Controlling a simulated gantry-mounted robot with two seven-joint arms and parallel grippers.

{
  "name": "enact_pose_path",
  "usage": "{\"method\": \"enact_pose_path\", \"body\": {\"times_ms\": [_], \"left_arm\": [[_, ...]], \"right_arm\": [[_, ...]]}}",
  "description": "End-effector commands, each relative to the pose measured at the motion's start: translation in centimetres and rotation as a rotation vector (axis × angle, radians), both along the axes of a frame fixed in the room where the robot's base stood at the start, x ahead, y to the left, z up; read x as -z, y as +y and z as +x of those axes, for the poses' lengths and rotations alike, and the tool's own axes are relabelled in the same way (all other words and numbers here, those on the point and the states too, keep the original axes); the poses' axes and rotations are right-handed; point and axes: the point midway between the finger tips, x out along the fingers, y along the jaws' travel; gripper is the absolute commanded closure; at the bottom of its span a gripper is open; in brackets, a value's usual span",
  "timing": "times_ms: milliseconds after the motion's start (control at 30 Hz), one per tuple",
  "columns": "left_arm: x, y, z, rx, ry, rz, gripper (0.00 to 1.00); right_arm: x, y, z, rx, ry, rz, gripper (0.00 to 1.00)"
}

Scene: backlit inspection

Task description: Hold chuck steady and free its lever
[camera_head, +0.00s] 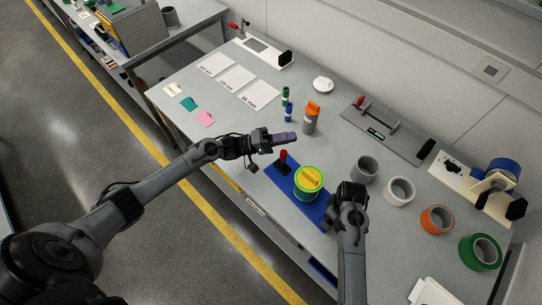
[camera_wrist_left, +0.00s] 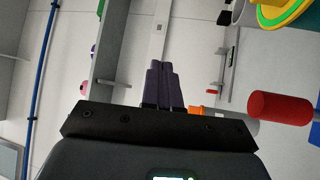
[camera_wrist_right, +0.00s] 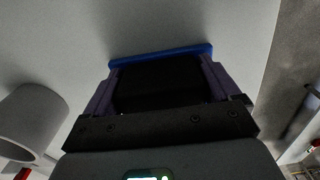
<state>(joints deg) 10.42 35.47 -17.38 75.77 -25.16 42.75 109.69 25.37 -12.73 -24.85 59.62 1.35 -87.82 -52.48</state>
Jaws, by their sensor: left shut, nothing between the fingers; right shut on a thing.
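The chuck (camera_head: 309,184), with a yellow and green top, stands on a blue base plate (camera_head: 285,184). Its lever (camera_head: 283,156) has a red knob and stands upright at the plate's far left end. My left gripper (camera_head: 292,138) is shut and empty, above and just beyond the lever. The left wrist view shows the red knob (camera_wrist_left: 280,108) right of the fingers (camera_wrist_left: 163,82), apart from them. My right gripper (camera_head: 342,190) is over the plate's right end. Its fingers straddle a black block (camera_wrist_right: 158,85), with the blue plate's edge (camera_wrist_right: 160,53) behind; the block's lower part is hidden.
A grey ring (camera_head: 366,168), a white ring (camera_head: 399,191), an orange tape roll (camera_head: 437,219) and a green roll (camera_head: 480,251) stand at right. An orange-capped bottle (camera_head: 311,118) stands beyond the left gripper. A grey fixture (camera_head: 385,133) lies farther back. The table's front edge is close to the plate.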

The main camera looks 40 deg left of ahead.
Motion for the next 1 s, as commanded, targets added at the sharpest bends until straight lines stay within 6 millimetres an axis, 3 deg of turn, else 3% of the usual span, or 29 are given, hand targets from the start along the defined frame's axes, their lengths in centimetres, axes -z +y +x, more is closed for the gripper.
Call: {"method": "enact_pose_path", "body": {"times_ms": [33, 100, 200, 300, 400, 533, 667, 1000], "left_arm": [[1.6, 2.8, -2.3, 0.013, 0.019, -0.02, 1.0], [3.4, 6.1, -5.2, 0.02, 0.05, -0.036, 1.0], [6.1, 9.9, -8.0, -0.009, 0.12, -0.002, 1.0], [8.0, 12.3, -10.0, -0.033, 0.172, 0.033, 1.0], [9.2, 13.3, -11.6, -0.04, 0.208, 0.055, 1.0], [10.4, 13.5, -12.8, -0.039, 0.238, 0.064, 1.0], [10.8, 12.8, -12.6, -0.039, 0.248, 0.064, 1.0], [10.9, 8.8, -8.6, -0.038, 0.247, 0.061, 1.0]], "right_arm": [[0.1, -0.1, 0.0, 0.0, 0.001, -0.001, 0.47], [0.0, -0.1, 0.0, 0.0, 0.001, -0.001, 0.47], [0.0, 0.0, 0.0, 0.0, 0.001, -0.001, 0.47], [0.1, 0.0, 0.0, 0.0, 0.001, -0.001, 0.47], [0.1, 0.0, -0.1, 0.0, 0.001, -0.001, 0.47], [0.1, 0.0, 0.0, 0.0, 0.001, -0.001, 0.47], [0.1, 0.0, 0.0, 0.0, 0.001, -0.001, 0.47], [0.1, -0.1, 0.0, 0.0, 0.001, -0.001, 0.47]]}}
